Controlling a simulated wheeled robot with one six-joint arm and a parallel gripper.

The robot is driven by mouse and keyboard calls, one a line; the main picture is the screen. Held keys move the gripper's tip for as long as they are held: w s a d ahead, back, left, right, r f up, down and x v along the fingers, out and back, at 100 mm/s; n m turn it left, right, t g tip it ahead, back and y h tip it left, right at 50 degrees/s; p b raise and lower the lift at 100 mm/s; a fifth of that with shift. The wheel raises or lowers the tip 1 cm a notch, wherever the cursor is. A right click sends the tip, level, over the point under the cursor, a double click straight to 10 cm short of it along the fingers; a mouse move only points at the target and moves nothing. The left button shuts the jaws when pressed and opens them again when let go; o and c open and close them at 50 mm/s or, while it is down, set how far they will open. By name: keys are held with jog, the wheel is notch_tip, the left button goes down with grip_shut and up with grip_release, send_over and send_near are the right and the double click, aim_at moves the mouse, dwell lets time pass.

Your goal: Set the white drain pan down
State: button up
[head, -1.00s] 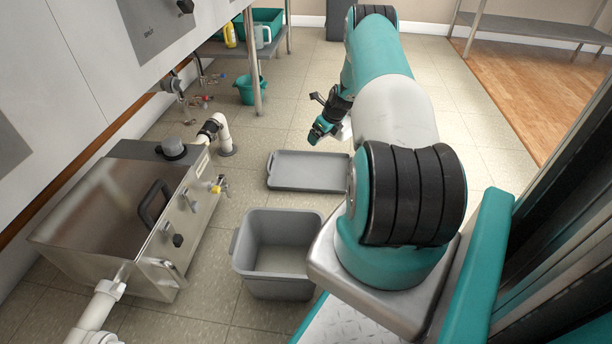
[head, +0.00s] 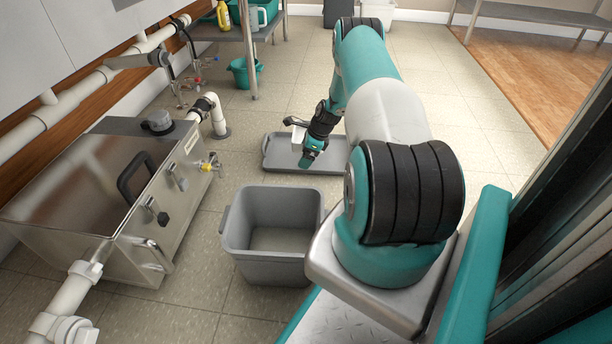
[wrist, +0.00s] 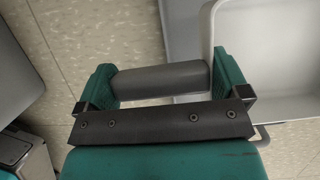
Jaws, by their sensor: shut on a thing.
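The white drain pan (wrist: 268,48) fills the upper right of the wrist view, cut off by the frame. My gripper (wrist: 162,80) is shut on a grey, rounded grip (wrist: 160,81) beside the pan's near left corner. In the head view my gripper (head: 308,158) points down over the flat grey tray (head: 273,160) on the floor. The arm and wrist hide most of the pan there. The tray's pale surface (wrist: 182,40) also shows beside and below the pan in the wrist view. I cannot tell whether pan and tray touch.
A grey bin (head: 235,262) stands open on the floor in front of the tray. A steel grease-trap box (head: 85,190) with white pipes is at the left. A teal bucket (head: 243,76) stands by the shelf leg. Tiled floor is clear behind the tray.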

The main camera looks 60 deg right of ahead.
notch_tip(320, 180, down, 6)
jog(key=b, duration=0.3)
jog(key=shift+f+b, duration=0.2)
jog(key=shift+b, duration=0.1)
jog(key=shift+r, duration=0.15)
